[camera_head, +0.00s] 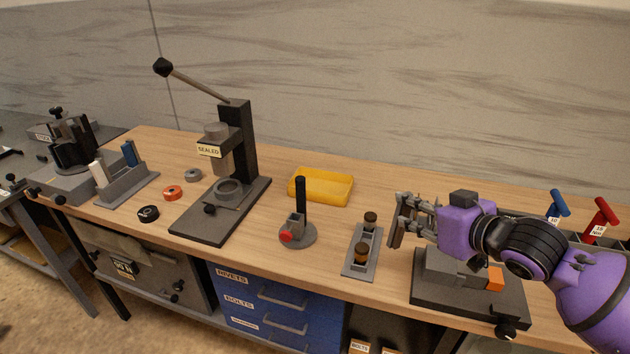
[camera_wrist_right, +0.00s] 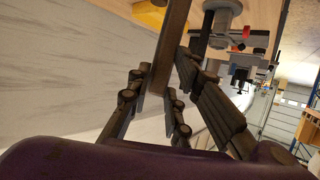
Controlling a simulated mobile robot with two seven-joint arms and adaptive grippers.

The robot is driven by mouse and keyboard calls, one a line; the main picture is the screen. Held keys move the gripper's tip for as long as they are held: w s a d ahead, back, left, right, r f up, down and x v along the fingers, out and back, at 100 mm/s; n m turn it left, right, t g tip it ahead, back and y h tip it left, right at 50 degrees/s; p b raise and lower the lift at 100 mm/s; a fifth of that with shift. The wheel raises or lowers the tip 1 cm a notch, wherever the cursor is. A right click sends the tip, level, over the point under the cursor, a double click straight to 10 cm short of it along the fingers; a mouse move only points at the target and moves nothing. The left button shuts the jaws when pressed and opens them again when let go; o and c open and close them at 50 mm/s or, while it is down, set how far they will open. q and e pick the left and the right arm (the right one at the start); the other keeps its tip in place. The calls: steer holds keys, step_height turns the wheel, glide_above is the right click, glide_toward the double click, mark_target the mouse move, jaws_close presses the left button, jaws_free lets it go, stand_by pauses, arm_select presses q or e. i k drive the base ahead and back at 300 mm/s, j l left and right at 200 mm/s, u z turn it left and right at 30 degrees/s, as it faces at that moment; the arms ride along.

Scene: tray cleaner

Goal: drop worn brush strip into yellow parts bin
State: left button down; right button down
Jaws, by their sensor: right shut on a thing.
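My right gripper (camera_head: 402,217) is shut on the worn brush strip (camera_head: 395,232), a dark, narrow bar held above the bench near the front right. In the right wrist view the strip (camera_wrist_right: 168,45) runs lengthwise between the fingers of the right gripper (camera_wrist_right: 163,88). The yellow parts bin (camera_head: 320,187) is a shallow tray on the bench, to the left of the gripper and apart from it. The bin also shows as a yellow edge in the right wrist view (camera_wrist_right: 148,15). My left gripper is not in view.
A tall lever press (camera_head: 238,150) stands left of the bin. A grey fixture (camera_head: 450,290) lies below my right arm.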

mark_target(337, 199)
steer(key=i+j, duration=0.85)
steer(key=i, duration=0.2)
